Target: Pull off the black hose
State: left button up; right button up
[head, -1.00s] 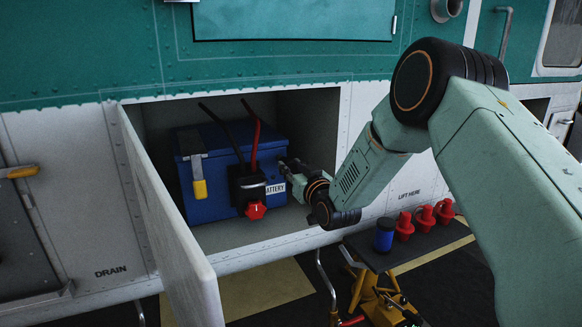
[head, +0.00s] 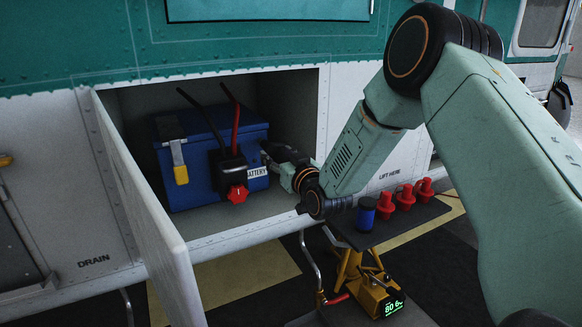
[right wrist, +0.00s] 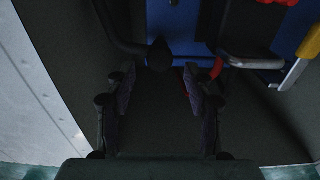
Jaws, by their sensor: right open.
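The blue battery (head: 200,185) sits in the open bay; its front also shows at the top of the right wrist view (right wrist: 180,22). A black hose (right wrist: 118,28) comes down from the top in the right wrist view and bends to a thick black end (right wrist: 160,55). That end lies just ahead of the gap between my fingertips, not clasped. In the head view I cannot make out this hose near the gripper. My right gripper (head: 268,153) is open at the battery's right side; both fingers show in the wrist view (right wrist: 160,75). My left gripper is out of view.
A black plug (head: 231,165) with a red knob (head: 238,194) and black and red cables is on the battery's front. The bay door (head: 140,200) stands open at left. A stand (head: 410,212) below right holds a blue can (head: 366,214) and red plugs (head: 404,197).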

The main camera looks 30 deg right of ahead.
jog(key=s, duration=0.8)
jog(key=shift+s+a, duration=0.25)
jog(key=shift+s, duration=0.1)
jog(key=s+a+f+m+g+y, duration=0.1)
jog(key=s+a+f+g, duration=0.35)
jog(key=s+f, duration=0.5)
jog(key=s+a+f+m+g+y, duration=0.1)
jog(key=s+a+f+g, duration=0.45)
jog(key=f, duration=0.75)
jog(key=s+f+n+g, duration=0.1)
jog(key=s+f+g, duration=0.3)
jog(key=s, duration=0.8)
jog(key=s+a+f+n+g+h, duration=0.1)
jog(key=s+f+g, duration=0.3)
jog(key=s, duration=0.9)
notch_tip(320, 180, down, 2)
jog(key=shift+s+a+f, duration=0.2)
jog(key=shift+s+a, duration=0.05)
jog(key=shift+a, duration=0.05)
